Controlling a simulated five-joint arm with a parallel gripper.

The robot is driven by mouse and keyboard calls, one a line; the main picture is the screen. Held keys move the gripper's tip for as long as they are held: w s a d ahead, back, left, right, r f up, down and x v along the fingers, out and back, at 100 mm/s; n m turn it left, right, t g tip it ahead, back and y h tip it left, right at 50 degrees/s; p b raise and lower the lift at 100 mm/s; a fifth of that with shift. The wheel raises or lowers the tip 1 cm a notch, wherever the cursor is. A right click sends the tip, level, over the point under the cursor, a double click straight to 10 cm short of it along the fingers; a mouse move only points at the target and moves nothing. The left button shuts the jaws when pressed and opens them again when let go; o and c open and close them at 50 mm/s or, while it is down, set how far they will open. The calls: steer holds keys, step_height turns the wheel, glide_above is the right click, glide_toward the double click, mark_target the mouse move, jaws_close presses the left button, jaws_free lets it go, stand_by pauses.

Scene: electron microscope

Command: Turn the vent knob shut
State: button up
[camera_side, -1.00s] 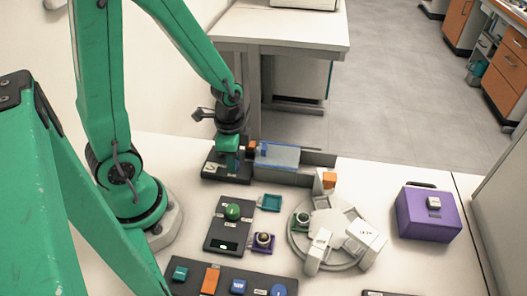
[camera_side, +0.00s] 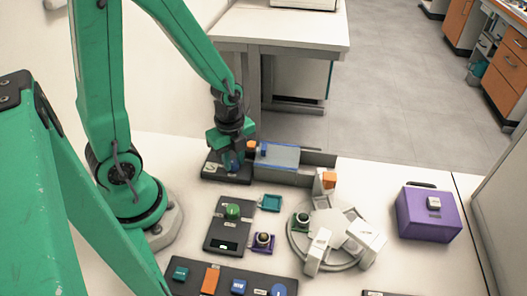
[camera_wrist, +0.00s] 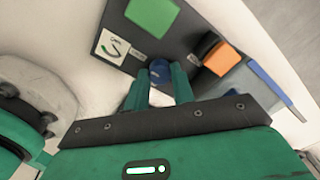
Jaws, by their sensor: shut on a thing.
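The vent knob, a round blue knob (camera_wrist: 160,70), stands on a dark plate (camera_wrist: 185,30) in the wrist view. My gripper (camera_wrist: 160,74) has its two green fingers on either side of the knob and is shut on it. In the side view my gripper (camera_side: 233,155) is down at the dark plate (camera_side: 212,171), and the fingers largely hide the knob. I cannot tell the knob's angle.
An orange block (camera_wrist: 222,57) is close to the right finger, and a green square (camera_wrist: 152,14) lies beyond the knob. A grey tray (camera_side: 318,170) stands right of the plate. A panel with a green button (camera_side: 232,211) and a round white stage (camera_side: 325,225) are nearer the camera.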

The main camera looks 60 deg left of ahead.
mark_target(234, 162)
stand_by(0.3)
steer(key=o, duration=1)
steer(key=shift+r, duration=0.15)
steer(key=shift+r, duration=3.8)
steer(key=shift+r, duration=0.1)
